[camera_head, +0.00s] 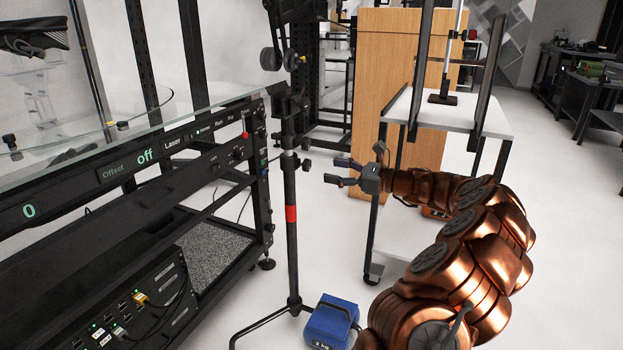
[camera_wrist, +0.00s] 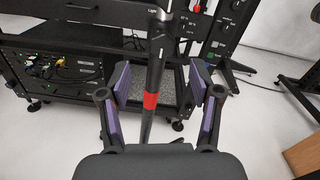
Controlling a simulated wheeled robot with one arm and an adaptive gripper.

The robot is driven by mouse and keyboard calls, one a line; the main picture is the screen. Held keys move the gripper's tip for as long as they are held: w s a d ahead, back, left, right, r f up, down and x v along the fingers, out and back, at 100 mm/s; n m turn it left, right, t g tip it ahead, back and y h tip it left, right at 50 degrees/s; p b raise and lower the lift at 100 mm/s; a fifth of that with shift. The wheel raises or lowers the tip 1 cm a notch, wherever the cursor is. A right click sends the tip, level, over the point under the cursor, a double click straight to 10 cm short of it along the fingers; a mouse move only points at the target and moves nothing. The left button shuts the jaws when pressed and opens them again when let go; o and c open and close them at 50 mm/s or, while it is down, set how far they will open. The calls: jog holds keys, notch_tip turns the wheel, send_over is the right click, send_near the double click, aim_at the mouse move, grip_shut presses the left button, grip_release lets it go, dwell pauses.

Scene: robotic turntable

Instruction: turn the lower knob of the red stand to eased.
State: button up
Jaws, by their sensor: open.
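The red stand (camera_head: 292,240) is a thin black upright pole with a red band, on splayed legs, left of my gripper in the head view. It also shows in the wrist view (camera_wrist: 150,101), running between my fingers in the picture. Its lower knob (camera_head: 307,164) is small and dark, sticking out to the right of the pole above the red band. Its setting is too small to read. My gripper (camera_head: 335,171) is open and empty, just right of the knob, with a visible gap. Its two purple-padded fingers (camera_wrist: 160,82) are spread wide in the wrist view.
A glass-topped black rack (camera_head: 185,150) with panels and cables stands left of the pole. A blue weight (camera_head: 331,322) rests by the stand's foot. A white-topped table (camera_head: 408,104) and wooden cabinet (camera_head: 385,60) stand behind my arm.

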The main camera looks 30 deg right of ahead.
aim_at(309, 165)
jog(key=b+x, duration=0.2)
jog(key=x, duration=0.4)
jog(key=shift+d+f+b, duration=0.15)
jog(key=shift+f+b, duration=0.05)
jog(key=shift+b, duration=0.1)
jog(key=shift+x, duration=0.85)
jog(key=shift+r, duration=0.2)
jog(key=c, duration=1.2)
